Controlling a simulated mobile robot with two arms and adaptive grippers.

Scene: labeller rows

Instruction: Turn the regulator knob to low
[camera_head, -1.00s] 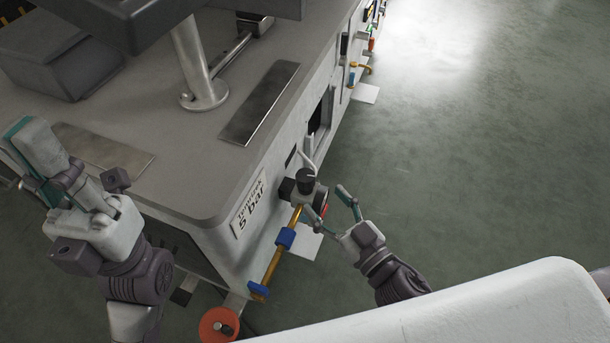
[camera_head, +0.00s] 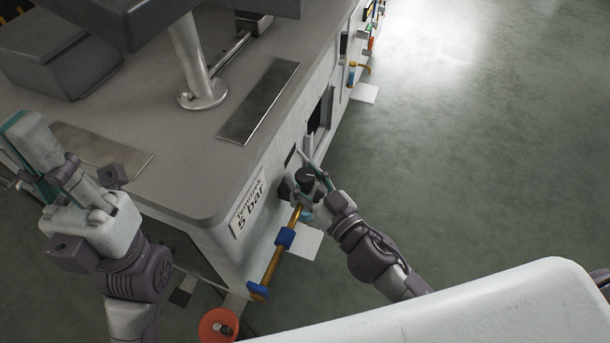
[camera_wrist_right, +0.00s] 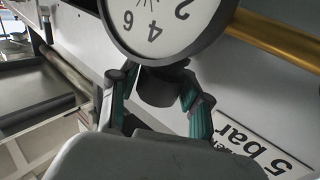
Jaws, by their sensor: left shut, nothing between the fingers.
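The black regulator knob (camera_head: 306,176) sits on the side of the machine near its corner, above a brass pipe (camera_head: 273,258). My right gripper (camera_head: 304,187) is at the knob, with one finger on each side of it. In the right wrist view the dark knob (camera_wrist_right: 163,88) lies between the open teal-padded fingers, under a white gauge (camera_wrist_right: 158,22) with black numbers. A gap shows by the left finger; contact at the right finger cannot be told. My left gripper (camera_head: 38,158) is shut and empty over the left end of the machine.
A "5 bar" label (camera_head: 248,210) is on the machine's corner beside the knob. The brass pipe carries blue parts (camera_head: 285,237). A red-orange disc (camera_head: 218,325) is low in front. Open floor (camera_head: 480,170) lies to the right.

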